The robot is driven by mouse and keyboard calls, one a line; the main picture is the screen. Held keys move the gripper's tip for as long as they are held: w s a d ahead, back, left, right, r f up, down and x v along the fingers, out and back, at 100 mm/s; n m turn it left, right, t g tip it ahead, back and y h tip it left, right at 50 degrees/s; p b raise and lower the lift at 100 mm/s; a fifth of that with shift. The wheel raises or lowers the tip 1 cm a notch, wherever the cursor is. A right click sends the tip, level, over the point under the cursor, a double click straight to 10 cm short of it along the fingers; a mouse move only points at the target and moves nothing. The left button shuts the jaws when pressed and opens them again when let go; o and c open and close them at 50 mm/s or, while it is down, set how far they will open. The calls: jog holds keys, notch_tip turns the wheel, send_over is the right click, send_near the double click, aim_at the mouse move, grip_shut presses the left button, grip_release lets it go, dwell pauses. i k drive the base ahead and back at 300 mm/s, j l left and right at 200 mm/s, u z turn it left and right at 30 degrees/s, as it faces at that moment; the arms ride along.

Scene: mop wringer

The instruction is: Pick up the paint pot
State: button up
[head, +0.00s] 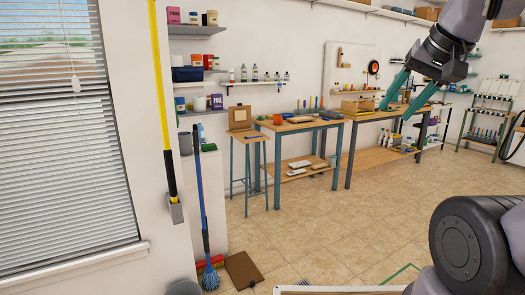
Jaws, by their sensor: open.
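No single paint pot stands out clearly. A small orange-red pot (277,119) stands on the left workbench, and several small tubs and pots (217,102) stand on the wall shelves at the left. I cannot tell which of these is the paint pot. My gripper (394,112) hangs at the upper right with its two teal fingers apart and nothing between them. It is in front of the right workbench in the picture and apart from the pots.
The left workbench (302,127) and a tall stool (250,135) stand against the back wall. A yellow-handled tool (160,80) and a blue mop (210,276) are at the left. A brown board (244,270) lies on the floor. The tiled floor in the middle is clear.

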aim_at(277, 118)
jog(key=i, duration=1.8)
jog(key=i+j, duration=0.1)
jog(key=i, duration=1.65)
jog(key=i+z, duration=0.1)
jog(key=i, duration=1.7)
jog(key=j, duration=0.1)
